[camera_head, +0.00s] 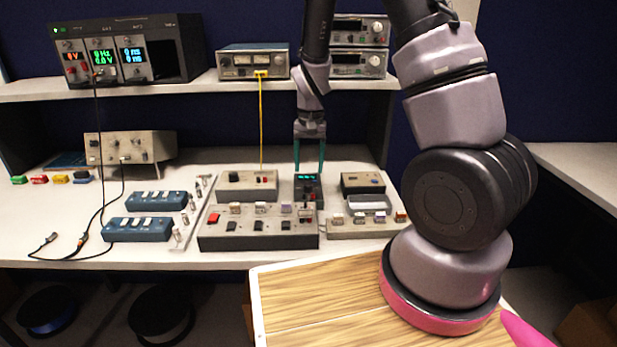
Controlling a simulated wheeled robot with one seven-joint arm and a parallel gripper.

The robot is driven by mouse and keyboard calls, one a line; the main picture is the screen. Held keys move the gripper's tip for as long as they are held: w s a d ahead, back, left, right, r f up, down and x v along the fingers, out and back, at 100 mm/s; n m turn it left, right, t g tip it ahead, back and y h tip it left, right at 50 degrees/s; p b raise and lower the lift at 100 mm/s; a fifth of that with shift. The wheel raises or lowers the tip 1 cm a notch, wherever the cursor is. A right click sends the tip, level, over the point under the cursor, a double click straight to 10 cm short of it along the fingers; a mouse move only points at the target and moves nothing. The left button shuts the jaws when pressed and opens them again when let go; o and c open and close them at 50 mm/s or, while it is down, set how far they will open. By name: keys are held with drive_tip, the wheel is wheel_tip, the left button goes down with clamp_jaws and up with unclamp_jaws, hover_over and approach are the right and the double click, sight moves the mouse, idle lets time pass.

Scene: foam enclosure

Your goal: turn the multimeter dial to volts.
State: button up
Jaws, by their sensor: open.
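The multimeter (308,188) is a small dark device with a lit cyan display, on the bench at the right end of the grey panel box. Its dial is too small to make out, so I cannot tell its setting. My gripper (309,168) points straight down over the multimeter. Its two thin teal fingers are apart, one on each side of the multimeter's upper part. Nothing shows between them but the background and the display. I cannot tell whether the fingers touch the multimeter.
A grey panel box (259,241) with switches lies left of and below the multimeter. A second panel (366,226) stands to its right. Blue switch boxes (137,230) and black cables lie at left. A yellow cable (261,120) hangs from the shelf (217,86) behind.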

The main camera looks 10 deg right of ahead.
drive_tip(key=shift+r, duration=2.6)
wheel_tip(320, 180, up, 17)
drive_tip(key=t+y, duration=0.2)
drive_tip(key=t, duration=0.1)
hover_over(309, 184)
drive_tip(key=s+d, duration=0.3)
drive_tip(key=s, duration=0.3)
drive_tip(key=s+d+r+t, duration=0.3)
drive_tip(key=s+r, duration=0.6)
drive_tip(key=s, duration=0.4)
drive_tip(key=shift+r+m+t, duration=0.3)
drive_tip(key=shift+r+t, duration=0.1)
drive_tip(key=shift+t, duration=0.1)
